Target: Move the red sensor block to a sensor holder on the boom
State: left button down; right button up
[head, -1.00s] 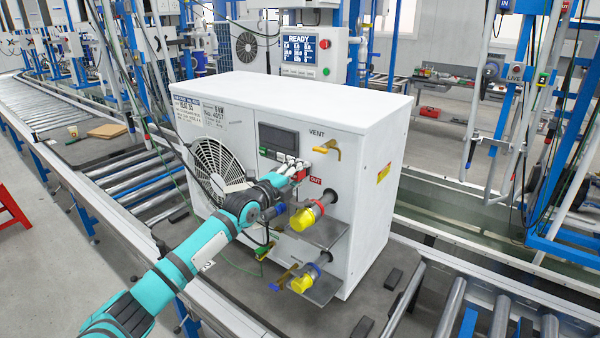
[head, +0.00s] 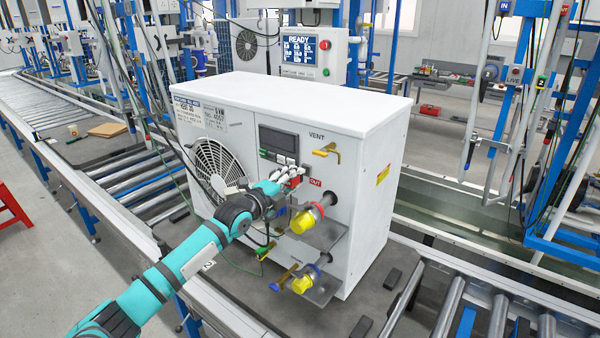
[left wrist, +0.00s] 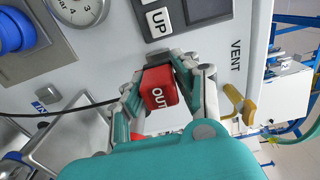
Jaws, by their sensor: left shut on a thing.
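The red sensor block (left wrist: 160,88), marked OUT, is between the fingers of my left gripper (left wrist: 160,92) in the left wrist view. The gripper is shut on it. In the head view, my left gripper (head: 290,176) is at the front of the white pump unit (head: 345,200), below its dark display and left of the red OUT label (head: 315,182). The block is mostly hidden by the fingers there. A black cable runs to the block in the left wrist view. My right gripper is not in view.
Yellow-capped ports (head: 302,222) stick out just below the gripper, above a small metal shelf. A yellow VENT handle (head: 327,150) is above right. Blue frames with hanging hoses and LIVE (head: 515,70) and 2 tags stand at the right.

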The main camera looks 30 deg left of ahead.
aim_at(287, 183)
pick_arm(q)
jog(key=s+p, duration=0.1)
jog(key=s, duration=0.2)
jog(key=shift+s+a+p, duration=0.15)
jog(key=shift+s+p, duration=0.05)
jog(key=shift+p, duration=0.2)
dwell(0.5)
